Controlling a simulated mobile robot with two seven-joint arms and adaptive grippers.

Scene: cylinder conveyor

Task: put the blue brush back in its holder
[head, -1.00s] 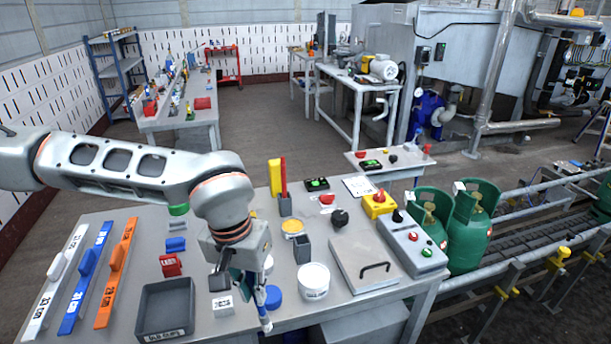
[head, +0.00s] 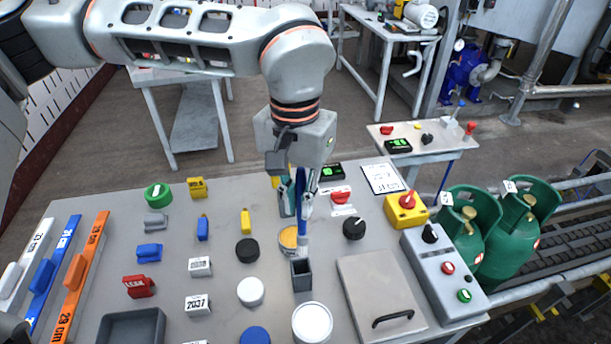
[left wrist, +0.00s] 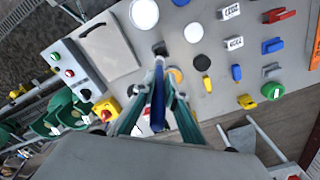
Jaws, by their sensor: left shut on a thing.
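My left gripper (head: 299,198) is shut on the blue brush (head: 301,225) and holds it upright, pale bristle end down. The dark grey square holder (head: 301,275) stands on the table directly below the bristles in the head view. The tip appears at or just above the holder's mouth; I cannot tell if it is inside. In the left wrist view the blue brush (left wrist: 158,108) lies between the fingers, pointing toward the dark holder (left wrist: 160,48). My right gripper is not in view.
A white tub (head: 312,323) stands in front of the holder and a yellow-topped tin (head: 289,238) behind it. A flat plate with a handle (head: 380,285) lies to the right. Black knob (head: 354,228), black disc (head: 247,250) and white disc (head: 250,291) are close by.

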